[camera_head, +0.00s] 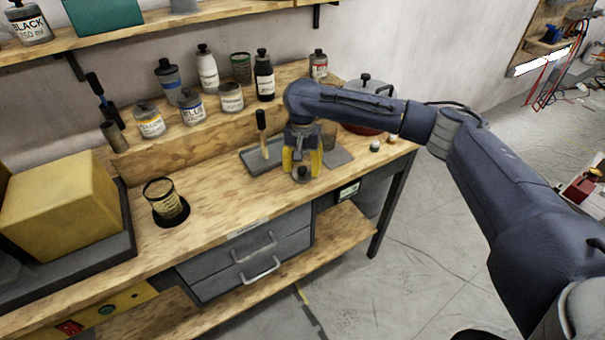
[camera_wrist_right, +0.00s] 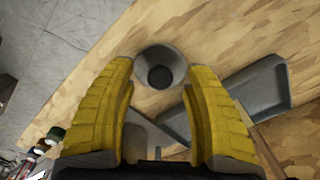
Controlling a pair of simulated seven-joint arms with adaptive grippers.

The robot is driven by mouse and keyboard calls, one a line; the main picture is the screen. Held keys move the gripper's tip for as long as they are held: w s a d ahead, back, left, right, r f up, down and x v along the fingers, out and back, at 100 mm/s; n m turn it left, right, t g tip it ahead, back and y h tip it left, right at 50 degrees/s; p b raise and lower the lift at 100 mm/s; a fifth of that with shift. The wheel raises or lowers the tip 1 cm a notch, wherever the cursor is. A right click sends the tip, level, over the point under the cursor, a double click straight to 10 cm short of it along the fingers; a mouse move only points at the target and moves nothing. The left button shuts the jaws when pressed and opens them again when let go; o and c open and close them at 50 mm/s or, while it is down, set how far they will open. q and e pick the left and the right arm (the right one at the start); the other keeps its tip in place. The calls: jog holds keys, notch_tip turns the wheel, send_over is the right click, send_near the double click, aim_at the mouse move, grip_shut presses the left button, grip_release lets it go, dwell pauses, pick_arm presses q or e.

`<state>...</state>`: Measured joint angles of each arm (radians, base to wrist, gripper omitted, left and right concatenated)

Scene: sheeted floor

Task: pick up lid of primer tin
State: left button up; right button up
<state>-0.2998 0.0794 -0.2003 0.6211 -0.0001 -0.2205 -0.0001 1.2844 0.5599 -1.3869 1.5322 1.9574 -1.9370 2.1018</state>
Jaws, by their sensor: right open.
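A small round grey lid with a dark knob (camera_head: 302,175) is at the bench's front part, below my right gripper. In the right wrist view the lid (camera_wrist_right: 148,59) shows between the yellow fingertips, its knob near the middle. I cannot read a primer label on anything, so which tin it belongs to is unclear. My right gripper (camera_head: 302,163) points down, open, with a yellow finger on either side of the lid; whether they touch it I cannot tell. In the right wrist view the gripper (camera_wrist_right: 158,75) holds nothing visible. My left gripper is out of view.
A grey tray (camera_head: 250,165) with a brush (camera_head: 262,128) lies just left of the gripper. A flat grey square (camera_head: 338,158) and a red pot (camera_head: 362,129) are to the right. Paint bottles (camera_head: 208,70) line the raised shelf.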

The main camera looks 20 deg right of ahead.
jog(key=shift+f, duration=0.35)
jog(key=shift+c, duration=0.3)
grip_shut()
